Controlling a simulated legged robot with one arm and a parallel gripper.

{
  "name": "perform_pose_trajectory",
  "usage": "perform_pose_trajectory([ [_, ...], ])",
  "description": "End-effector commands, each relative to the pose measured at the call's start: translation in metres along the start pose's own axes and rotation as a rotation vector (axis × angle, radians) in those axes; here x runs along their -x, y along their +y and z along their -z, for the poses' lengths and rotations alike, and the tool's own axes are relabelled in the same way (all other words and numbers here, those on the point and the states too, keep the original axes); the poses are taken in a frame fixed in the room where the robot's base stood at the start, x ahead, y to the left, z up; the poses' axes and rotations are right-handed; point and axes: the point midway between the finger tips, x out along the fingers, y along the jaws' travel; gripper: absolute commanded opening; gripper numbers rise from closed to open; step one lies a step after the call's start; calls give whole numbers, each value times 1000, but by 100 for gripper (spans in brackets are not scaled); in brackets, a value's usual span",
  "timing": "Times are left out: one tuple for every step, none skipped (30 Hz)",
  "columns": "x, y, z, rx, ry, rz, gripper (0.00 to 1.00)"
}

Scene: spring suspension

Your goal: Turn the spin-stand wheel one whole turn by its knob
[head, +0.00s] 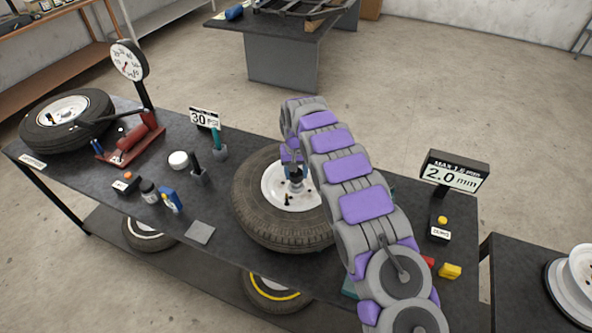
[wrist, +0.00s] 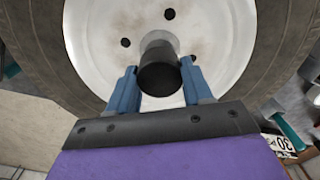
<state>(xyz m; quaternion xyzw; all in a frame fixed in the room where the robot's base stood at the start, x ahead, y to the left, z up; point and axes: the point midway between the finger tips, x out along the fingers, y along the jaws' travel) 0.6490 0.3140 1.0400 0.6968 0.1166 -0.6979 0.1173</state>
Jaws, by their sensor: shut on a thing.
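The spin-stand wheel (head: 253,205), a dark tyre with a white rim (head: 272,187), lies flat near the middle of the dark bench. My arm reaches over its right side. My gripper (head: 292,165) points down at the rim. In the wrist view, the black round knob (wrist: 159,72) stands out from the white rim (wrist: 225,40), between the blue fingers of my gripper (wrist: 160,84). The gripper is shut on the knob. In the head view the fingers and knob are small and partly hidden by the arm.
A display reading 2.0 mm (head: 452,178) stands at the right; a 30 PSI sign (head: 204,118) stands behind the wheel. Small tools and bottles (head: 150,192) lie left of the wheel. Another tyre (head: 45,133) and a dial gauge (head: 128,62) are farther left.

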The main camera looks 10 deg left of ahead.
Motion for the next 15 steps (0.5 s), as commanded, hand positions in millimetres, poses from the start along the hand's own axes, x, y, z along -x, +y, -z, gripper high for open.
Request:
perform_pose_trajectory([
  [2, 0, 0, 35, 1, 1, 0],
  [2, 0, 0, 57, 1, 1, 0],
  [2, 0, 0, 88, 1, 1, 0],
  [1, 0, 0, 111, 0, 1, 0],
  [1, 0, 0, 134, 0, 1, 0],
  [1, 0, 0, 163, 0, 1, 0],
  [1, 0, 0, 183, 0, 1, 0],
  [1, 0, 0, 204, 0, 1, 0],
  [0, -1, 0, 230, 0, 1, 0],
  [0, -1, 0, 248, 0, 1, 0],
  [0, -1, 0, 266, -1, 1, 0],
  [0, -1, 0, 287, -1, 1, 0],
  [0, -1, 0, 302, -1, 1, 0],
  [0, -1, 0, 315, -1, 1, 0],
  [0, 0, 0, 332, -1, 1, 0],
])
